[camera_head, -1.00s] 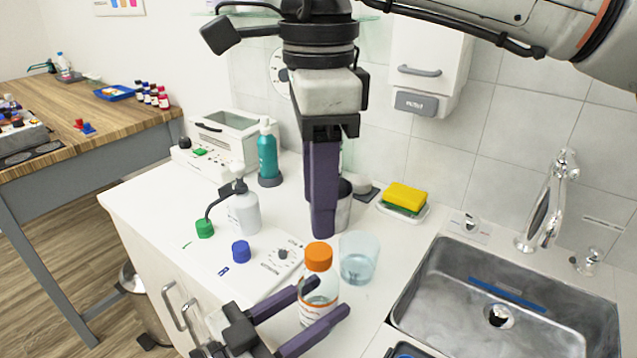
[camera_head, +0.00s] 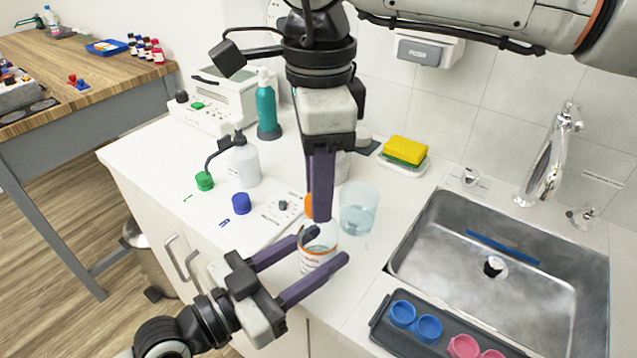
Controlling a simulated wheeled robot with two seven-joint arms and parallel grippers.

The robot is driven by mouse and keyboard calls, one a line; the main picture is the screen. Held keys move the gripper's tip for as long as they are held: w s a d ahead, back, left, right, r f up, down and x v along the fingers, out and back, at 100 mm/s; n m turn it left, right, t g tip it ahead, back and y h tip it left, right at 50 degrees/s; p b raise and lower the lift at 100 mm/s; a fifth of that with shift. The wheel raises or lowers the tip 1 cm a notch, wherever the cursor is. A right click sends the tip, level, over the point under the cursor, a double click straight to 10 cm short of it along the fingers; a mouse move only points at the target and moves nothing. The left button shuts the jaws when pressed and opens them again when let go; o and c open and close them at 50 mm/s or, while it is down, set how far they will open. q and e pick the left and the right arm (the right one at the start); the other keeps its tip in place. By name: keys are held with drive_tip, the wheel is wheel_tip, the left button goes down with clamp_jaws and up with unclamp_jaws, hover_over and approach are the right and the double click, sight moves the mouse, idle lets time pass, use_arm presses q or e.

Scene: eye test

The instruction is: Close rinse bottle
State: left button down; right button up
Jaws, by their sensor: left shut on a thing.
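The rinse bottle (camera_head: 314,254), clear with a white and orange label, stands upright near the counter's front edge. Its orange cap (camera_head: 308,207) shows at the top, mostly hidden behind my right gripper's fingers. My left gripper (camera_head: 331,246) is shut on the bottle's body, one finger on each side, coming in from the lower left. My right gripper (camera_head: 320,214) points straight down, its fingertips at the cap in the picture. Its fingers overlap in this view, so I cannot tell whether they grip the cap.
A clear beaker (camera_head: 359,209) stands close right of the bottle. A blue cap (camera_head: 241,203), green cap (camera_head: 205,181) and white pump bottle (camera_head: 243,163) are to the left. The sink (camera_head: 428,238) and a dark tray with colored cups (camera_head: 378,328) lie right.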

clamp_jaws()
drive_tip(key=o, duration=0.9)
unclamp_jaws()
wheel_tip(320, 180, up, 12)
use_arm(q)
drive_tip(key=c, duration=0.9)
unclamp_jaws()
